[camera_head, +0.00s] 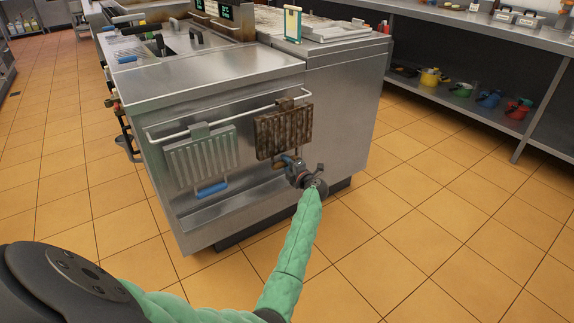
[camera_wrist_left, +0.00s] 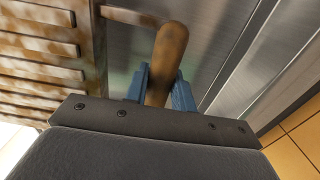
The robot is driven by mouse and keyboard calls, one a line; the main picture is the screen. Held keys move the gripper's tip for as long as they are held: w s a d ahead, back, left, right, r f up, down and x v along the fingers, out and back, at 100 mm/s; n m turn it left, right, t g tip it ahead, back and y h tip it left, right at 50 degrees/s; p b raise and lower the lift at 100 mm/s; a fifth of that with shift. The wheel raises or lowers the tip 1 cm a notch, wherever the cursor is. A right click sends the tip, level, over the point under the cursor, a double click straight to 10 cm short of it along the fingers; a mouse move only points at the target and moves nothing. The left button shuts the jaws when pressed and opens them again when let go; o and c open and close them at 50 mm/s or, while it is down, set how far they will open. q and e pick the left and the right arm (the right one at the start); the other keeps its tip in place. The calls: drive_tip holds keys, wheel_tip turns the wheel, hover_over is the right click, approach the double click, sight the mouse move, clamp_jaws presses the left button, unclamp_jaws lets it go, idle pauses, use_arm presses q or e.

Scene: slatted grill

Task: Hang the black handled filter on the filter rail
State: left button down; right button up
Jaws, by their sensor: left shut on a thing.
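A grimy brown slatted filter (camera_head: 283,131) is upright at the right part of the filter rail (camera_head: 230,112) on the steel cabinet's front. Its top bracket is at the rail; I cannot tell whether it is hooked on. Its handle looks stained brown, not clearly black; it shows in the left wrist view (camera_wrist_left: 169,52). My left gripper (camera_head: 290,165) is shut on this handle, with its blue fingers (camera_wrist_left: 160,88) on either side. A cleaner grey filter (camera_head: 201,157) with a blue handle (camera_head: 212,189) hangs on the left part of the rail. My right gripper is not in view.
A steel ledge (camera_head: 235,200) runs along the cabinet below the filters. The cabinet's steel top (camera_head: 205,80) is above the rail. Shelves with colored pots (camera_head: 433,78) stand at the right. The tiled floor (camera_head: 430,210) is clear around the cabinet.

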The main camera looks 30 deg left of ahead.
use_arm(q)
drive_tip(key=shift+x, duration=1.6)
idle(0.4)
drive_tip(key=shift+r+p, duration=0.15)
drive_tip(key=shift+p, duration=0.15)
drive_tip(key=shift+f, duration=1)
idle(1.0)
drive_tip(key=c, duration=1.1)
unclamp_jaws()
drive_tip(key=shift+f, duration=0.1)
